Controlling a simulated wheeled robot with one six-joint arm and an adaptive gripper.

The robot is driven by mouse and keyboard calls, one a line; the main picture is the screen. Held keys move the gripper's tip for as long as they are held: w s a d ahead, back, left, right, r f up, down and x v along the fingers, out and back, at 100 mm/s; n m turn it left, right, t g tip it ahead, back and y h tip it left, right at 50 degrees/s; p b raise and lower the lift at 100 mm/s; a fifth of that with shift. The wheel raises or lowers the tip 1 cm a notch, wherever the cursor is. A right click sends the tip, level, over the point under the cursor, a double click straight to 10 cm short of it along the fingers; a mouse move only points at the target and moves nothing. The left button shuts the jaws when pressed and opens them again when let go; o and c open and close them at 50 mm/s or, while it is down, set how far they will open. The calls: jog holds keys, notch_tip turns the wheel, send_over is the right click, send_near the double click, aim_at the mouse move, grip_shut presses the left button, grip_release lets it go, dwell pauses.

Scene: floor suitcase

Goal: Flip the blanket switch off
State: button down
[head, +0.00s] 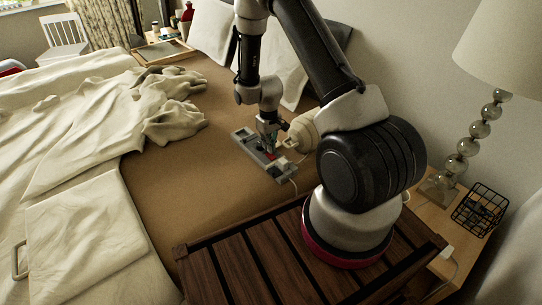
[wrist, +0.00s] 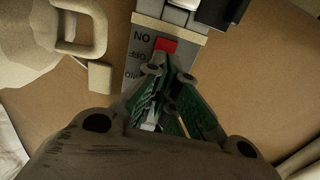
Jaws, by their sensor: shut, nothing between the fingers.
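A grey control panel (head: 246,139) lies on the brown bed surface in the head view, with a cable at its near end. In the wrist view the panel (wrist: 133,66) carries ON and OFF lettering, partly hidden lower down. A red switch (wrist: 165,45) sits beside the lettering, level with the span between ON and OFF; I cannot tell for sure which way it is tilted. My gripper (head: 268,145) is over the panel, its fingers shut and empty. In the wrist view the fingertips (wrist: 168,74) are just below the red switch; contact is unclear.
A cream handled object (head: 302,132) stands close to the panel's right side. Crumpled cream bedding (head: 80,120) covers the bed's left. A slatted wooden surface (head: 225,270) lies in front. A bedside table holds a lamp (head: 468,146) and a wire basket (head: 480,209) at right.

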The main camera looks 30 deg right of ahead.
aim_at(269, 154)
jog(key=shift+f, duration=1.15)
dwell(0.4)
jog(key=shift+r, duration=3.55)
jog(key=s+g, duration=0.2)
jog(key=s, duration=0.5)
jog(key=s+r+t, duration=0.2)
jog(key=s+r, duration=0.4)
jog(key=r, duration=0.6)
jog(key=s+r+m+t, duration=0.1)
jog(key=s+r+t, duration=0.1)
jog(key=s+r, duration=0.5)
jog(key=s+r+m+t, duration=0.1)
jog(key=s+r, duration=0.6)
jog(key=r, duration=1.2)
jog(key=shift+s+t, duration=0.25)
jog(key=shift+t, duration=0.45)
